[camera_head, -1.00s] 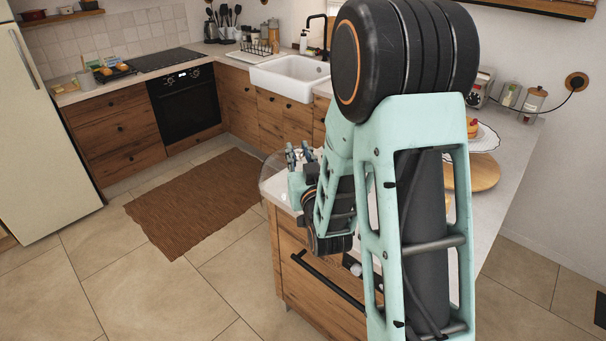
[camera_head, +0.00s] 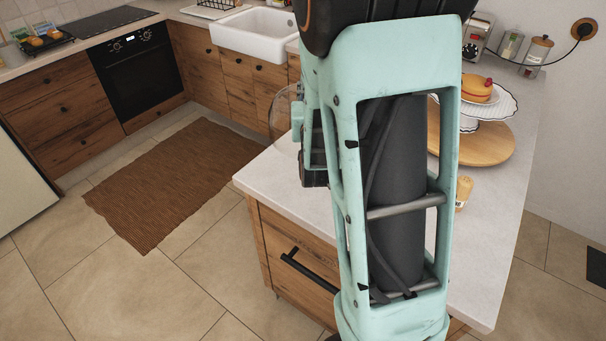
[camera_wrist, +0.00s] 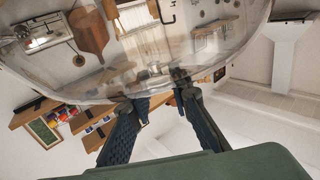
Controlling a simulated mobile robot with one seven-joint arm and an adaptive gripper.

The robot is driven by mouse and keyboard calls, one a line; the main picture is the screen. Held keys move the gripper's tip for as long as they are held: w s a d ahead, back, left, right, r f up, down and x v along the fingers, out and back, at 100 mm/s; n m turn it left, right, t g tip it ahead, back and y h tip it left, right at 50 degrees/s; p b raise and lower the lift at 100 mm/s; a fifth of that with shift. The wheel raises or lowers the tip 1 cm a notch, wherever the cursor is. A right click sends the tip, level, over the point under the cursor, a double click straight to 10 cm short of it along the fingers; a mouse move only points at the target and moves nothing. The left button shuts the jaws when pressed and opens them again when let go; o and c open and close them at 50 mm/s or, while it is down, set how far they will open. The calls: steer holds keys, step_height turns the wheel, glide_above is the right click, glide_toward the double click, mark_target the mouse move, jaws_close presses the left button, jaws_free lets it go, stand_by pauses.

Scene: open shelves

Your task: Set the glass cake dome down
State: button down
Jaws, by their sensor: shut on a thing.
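The clear glass cake dome (camera_wrist: 150,55) fills the upper part of the wrist view, and the room shows through it. My gripper (camera_wrist: 161,88) is shut on the dome, with its two dark fingers at the dome's near edge. In the head view a slice of the dome (camera_head: 283,112) shows left of my arm, in the air by the counter's far left edge. My arm hides the rest of the dome and most of my gripper there. A white cake stand (camera_head: 490,124) with a yellow cake (camera_head: 477,89) stands uncovered on a round wooden board (camera_head: 484,149).
The pale counter (camera_head: 275,185) is clear at its near left corner. A small jar (camera_head: 463,190) stands right of my arm, near the board. Glass jars (camera_head: 537,49) and a toaster (camera_head: 476,36) are at the back right. A white sink (camera_head: 252,34) lies beyond.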

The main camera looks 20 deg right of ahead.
steer(key=s+d+f+m+g+h+b, duration=0.2)
steer(key=s+d+m+h+b, duration=0.15)
steer(key=s+d, duration=0.45)
steer(key=w+a+f+p, duration=0.2)
steer(key=w+a+f, duration=0.6)
steer(key=w+f, duration=0.3)
steer(key=shift+a+f+h, duration=0.25)
steer(key=shift+f+h, duration=0.2)
steer(key=shift+f, duration=0.3)
steer(key=shift+w+f, duration=0.1)
steer(key=shift+f, duration=0.15)
steer(key=c, duration=1.8)
jaws_free()
steer(key=shift+o, duration=0.2)
steer(key=shift+r, duration=0.15)
